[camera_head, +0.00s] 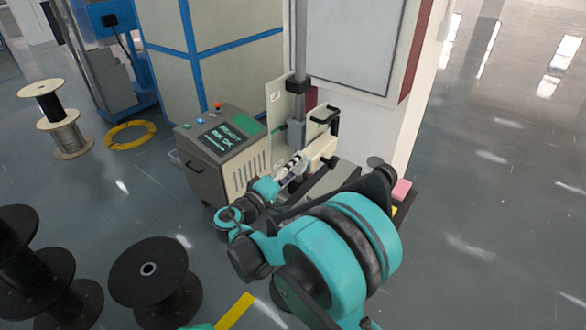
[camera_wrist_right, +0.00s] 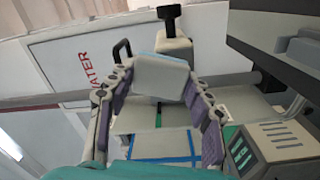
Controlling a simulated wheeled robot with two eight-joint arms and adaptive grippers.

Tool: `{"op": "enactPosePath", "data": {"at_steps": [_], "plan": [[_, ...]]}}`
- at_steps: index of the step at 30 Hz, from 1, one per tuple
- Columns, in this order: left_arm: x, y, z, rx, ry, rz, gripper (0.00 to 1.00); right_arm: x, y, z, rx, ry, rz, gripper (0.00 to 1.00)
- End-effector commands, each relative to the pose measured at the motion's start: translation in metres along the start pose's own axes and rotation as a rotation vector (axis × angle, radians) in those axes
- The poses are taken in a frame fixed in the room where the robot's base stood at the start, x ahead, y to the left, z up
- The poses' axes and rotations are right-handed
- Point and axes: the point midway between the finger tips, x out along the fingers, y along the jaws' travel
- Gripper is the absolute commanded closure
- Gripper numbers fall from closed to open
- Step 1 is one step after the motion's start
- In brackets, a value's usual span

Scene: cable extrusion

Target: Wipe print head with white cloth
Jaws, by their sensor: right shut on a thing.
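My right gripper (camera_head: 293,168) reaches in from the lower right toward the pole-mounted printer unit. In the wrist view it is shut on the white cloth (camera_wrist_right: 160,80), a pale folded pad between the two purple-lined fingers. In the head view the cloth is hard to tell from the pale parts around it. The print head (camera_head: 321,151) seems to be the pale block on the stand, right by the fingertips. A pale block with a black knob (camera_wrist_right: 173,48) is behind the cloth in the wrist view. I cannot tell whether cloth and head touch.
A grey control box (camera_head: 218,150) with a lit screen stands left of the gripper. A metal pole (camera_head: 300,50) and a large cabinet (camera_head: 350,45) rise behind. Black spools (camera_head: 150,275) stand at lower left. The floor at right is clear.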

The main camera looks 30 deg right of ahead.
Motion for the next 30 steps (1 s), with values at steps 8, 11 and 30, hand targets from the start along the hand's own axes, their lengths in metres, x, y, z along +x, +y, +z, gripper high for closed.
{"op": "enactPosePath", "data": {"at_steps": [8,11,30], "plan": [[0.001,0.000,0.001,0.000,0.000,0.000,0.60,0.003,-0.002,0.001,0.000,-0.001,0.000,0.72],[0.006,0.000,0.004,0.000,0.000,0.000,0.60,0.003,-0.007,0.003,0.000,0.000,0.000,0.72],[0.028,0.000,0.020,0.000,0.000,0.000,0.60,0.003,-0.035,0.013,0.000,0.000,0.000,0.72]]}}
